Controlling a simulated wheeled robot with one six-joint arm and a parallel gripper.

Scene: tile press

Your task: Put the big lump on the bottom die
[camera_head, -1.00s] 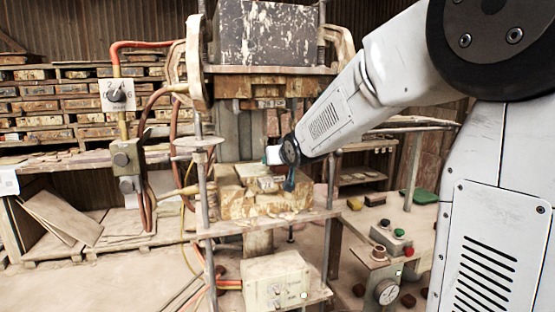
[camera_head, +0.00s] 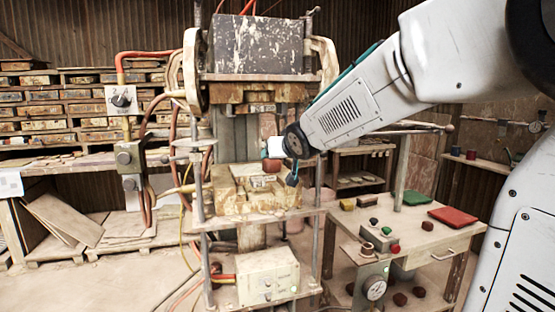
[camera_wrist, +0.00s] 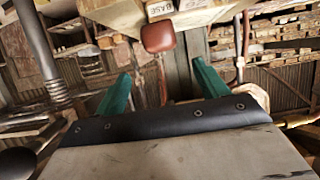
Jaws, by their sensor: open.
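The bottom die (camera_head: 232,190) is a worn, tan block on the press's lower plate in the head view. A reddish-brown lump (camera_head: 262,183) appears to rest on top of it, small in this view. In the wrist view a reddish-brown lump (camera_wrist: 158,36) shows at a pale block labelled BASE (camera_wrist: 195,14), ahead of the fingers and apart from them. My gripper (camera_head: 292,178) is by the die's right side; its teal fingers are spread and empty in the wrist view (camera_wrist: 160,84). Contact under the lump is unclear.
The upper press block (camera_head: 258,45) hangs above the die. Press posts (camera_head: 197,150) stand beside it. A side table (camera_head: 415,225) at right carries buttons, small blocks, a green plate (camera_head: 416,198) and a red plate (camera_head: 453,215). Shelves of moulds (camera_head: 40,105) stand at the back left.

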